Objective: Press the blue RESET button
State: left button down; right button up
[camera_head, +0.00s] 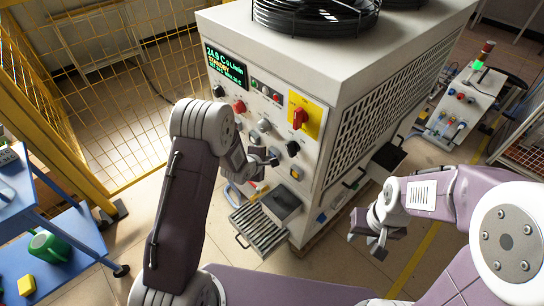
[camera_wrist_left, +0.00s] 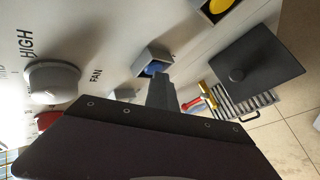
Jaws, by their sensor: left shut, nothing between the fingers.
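The blue button (camera_wrist_left: 156,67) sits in a square grey surround on the machine's front panel in the left wrist view. No label is readable beside it. My left gripper (camera_wrist_left: 161,84) is shut and empty, its tip just below the button in that picture; I cannot tell whether they touch. In the head view my left gripper (camera_head: 273,158) is close to the panel's lower part, and I cannot make out the blue button there. My right gripper (camera_head: 372,243) hangs to the right of the machine, holding nothing visible; its finger gap is unclear.
A white knob (camera_wrist_left: 52,82) and a yellow button (camera_wrist_left: 217,5) flank the blue one. A slatted tray (camera_head: 258,229) sticks out below.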

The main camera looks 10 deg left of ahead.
pick_arm(q)
jog(key=shift+s+a, duration=0.35)
jog(key=shift+s, duration=0.15)
jog(key=s+a, duration=0.1)
jog(key=s, duration=0.1)
jog(key=s+a, duration=0.2)
jog(key=shift+p, duration=0.4)
dwell(0.4)
